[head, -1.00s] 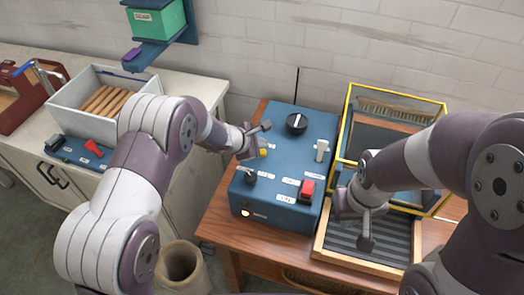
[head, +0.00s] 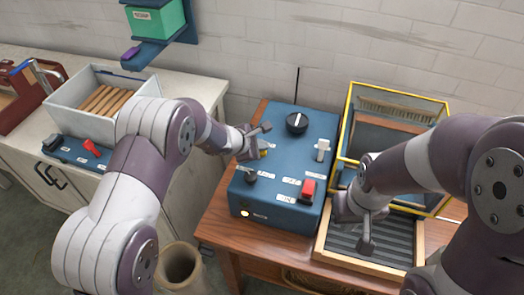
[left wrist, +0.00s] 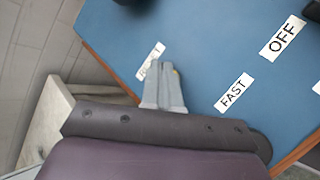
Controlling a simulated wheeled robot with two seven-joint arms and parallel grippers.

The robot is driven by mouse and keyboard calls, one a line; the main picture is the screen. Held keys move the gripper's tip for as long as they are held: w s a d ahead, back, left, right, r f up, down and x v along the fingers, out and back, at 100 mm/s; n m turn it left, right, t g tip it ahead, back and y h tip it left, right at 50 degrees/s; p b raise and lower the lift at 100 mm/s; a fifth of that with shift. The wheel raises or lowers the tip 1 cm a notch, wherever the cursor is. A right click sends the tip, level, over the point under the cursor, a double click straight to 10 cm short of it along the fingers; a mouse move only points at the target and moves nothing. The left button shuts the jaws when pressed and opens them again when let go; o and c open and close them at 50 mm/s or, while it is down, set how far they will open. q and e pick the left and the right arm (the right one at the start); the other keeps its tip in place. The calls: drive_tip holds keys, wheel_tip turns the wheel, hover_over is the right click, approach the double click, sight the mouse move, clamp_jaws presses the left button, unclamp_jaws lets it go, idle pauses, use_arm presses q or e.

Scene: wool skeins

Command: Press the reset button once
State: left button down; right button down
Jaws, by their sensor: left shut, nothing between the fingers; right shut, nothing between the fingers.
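The blue control box (head: 285,150) stands on the wooden table. A small yellow button (head: 264,153) shows on its top beside my left gripper (head: 262,137), mostly hidden by it. My left gripper is shut and empty, over the box's left part. In the left wrist view its shut fingers (left wrist: 165,85) point at the blue panel, next to a partly covered label (left wrist: 150,60) that I cannot read fully. A sliver of yellow shows beside the fingertips. Whether they touch the button I cannot tell. My right gripper (head: 366,240) is shut and empty, above a dark ribbed tray.
A grey bin (head: 75,100) stands on the left counter.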

use_arm(q)
drive_tip(key=shift+f+b, duration=0.35)
drive_tip(key=shift+b, duration=0.1)
idle(0.3)
drive_tip(key=shift+r, duration=0.1)
idle(0.3)
drive_tip(key=shift+r+p, duration=0.6)
drive_tip(key=shift+r, duration=0.25)
drive_tip(key=shift+r+p, duration=1.85)
drive_tip(key=shift+r, duration=0.7)
drive_tip(key=shift+f, duration=0.1)
